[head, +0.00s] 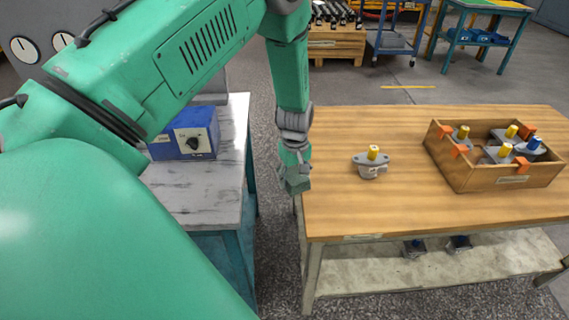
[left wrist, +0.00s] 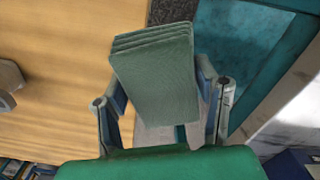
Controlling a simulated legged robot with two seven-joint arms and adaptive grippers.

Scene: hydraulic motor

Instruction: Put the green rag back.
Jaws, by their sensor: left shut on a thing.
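The green rag (left wrist: 155,70) is a folded, layered pad in the left wrist view. My left gripper (left wrist: 165,100) is shut on it, with one finger on each side. In the head view my left gripper (head: 295,172) hangs pointing down at the left edge of the wooden table, beside the gap to the grey-topped bench. The rag is small there and hard to tell from the gripper. The left wrist view shows the table top to the left of the rag and the gap and bench to the right. My right gripper is not in view.
The wooden table (head: 400,210) bears a grey flanged part with a yellow shaft (head: 371,164) and a wooden crate (head: 482,182) of similar parts. A blue box with a knob (head: 185,135) stands on the grey-topped bench (head: 215,205). The table's front left is clear.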

